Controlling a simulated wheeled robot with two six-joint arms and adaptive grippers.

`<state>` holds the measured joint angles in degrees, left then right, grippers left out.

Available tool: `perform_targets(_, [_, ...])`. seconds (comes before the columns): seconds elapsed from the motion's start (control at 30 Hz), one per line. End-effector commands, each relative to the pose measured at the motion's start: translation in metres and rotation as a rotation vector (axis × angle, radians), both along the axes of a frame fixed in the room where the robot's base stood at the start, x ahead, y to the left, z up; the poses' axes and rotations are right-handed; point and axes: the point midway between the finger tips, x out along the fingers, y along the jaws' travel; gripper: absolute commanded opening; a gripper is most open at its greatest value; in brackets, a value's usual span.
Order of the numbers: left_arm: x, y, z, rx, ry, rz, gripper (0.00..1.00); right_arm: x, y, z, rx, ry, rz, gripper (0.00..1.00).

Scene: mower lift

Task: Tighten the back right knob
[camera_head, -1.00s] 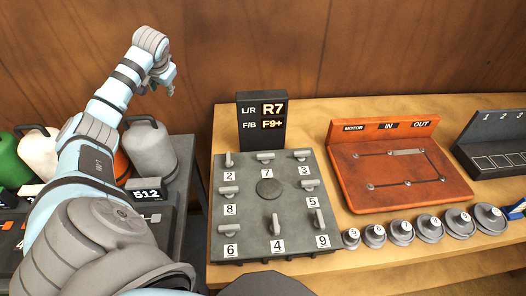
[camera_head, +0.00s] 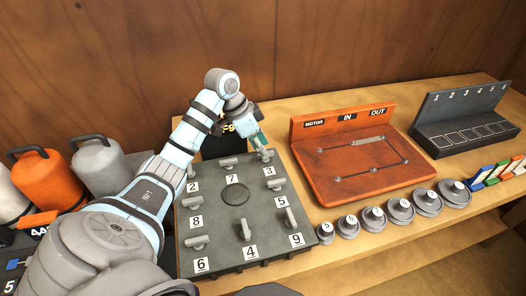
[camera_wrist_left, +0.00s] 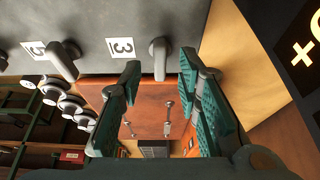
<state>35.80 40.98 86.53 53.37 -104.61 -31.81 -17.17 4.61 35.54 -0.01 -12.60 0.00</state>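The grey knob panel (camera_head: 235,196) lies on the wooden bench, with several numbered lever knobs. The back right knob (camera_head: 266,155) stands by the label 3 at the panel's far right corner. My left gripper (camera_head: 260,146) is over that knob and partly covers it. In the left wrist view my left gripper (camera_wrist_left: 160,70) is open, with two green ribbed fingers. The back right knob (camera_wrist_left: 158,58) shows between the fingertips, with a gap on each side. My right gripper is not in view.
The black display (camera_head: 211,146) behind the panel is mostly hidden by my left arm. An orange board (camera_head: 335,185) stands close to the right. Several grey weights (camera_head: 372,217) line the bench front. A dark slotted rack (camera_head: 465,120) is farther right.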

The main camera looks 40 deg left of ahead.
Motion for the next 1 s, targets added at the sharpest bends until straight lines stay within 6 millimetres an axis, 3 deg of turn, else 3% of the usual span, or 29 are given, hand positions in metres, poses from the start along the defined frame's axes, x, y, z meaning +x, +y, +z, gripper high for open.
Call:
perform_targets(0.13, [0.0050, -0.0036, -0.0155, 0.000, 0.000, 0.000, 0.31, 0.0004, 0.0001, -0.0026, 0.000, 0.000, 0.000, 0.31])
perform_targets(0.37, [0.0057, -0.0036, -0.0168, 0.001, -0.001, 0.000, 0.31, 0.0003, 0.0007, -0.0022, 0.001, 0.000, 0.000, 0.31])
perform_targets(0.6, [0.0057, -0.0035, -0.0164, 0.002, -0.001, 0.001, 0.00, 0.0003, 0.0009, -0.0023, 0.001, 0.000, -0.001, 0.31])
perform_targets(1.0, [0.0061, -0.0032, -0.0140, 0.000, -0.001, -0.042, 0.00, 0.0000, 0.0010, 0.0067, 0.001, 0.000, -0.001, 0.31])
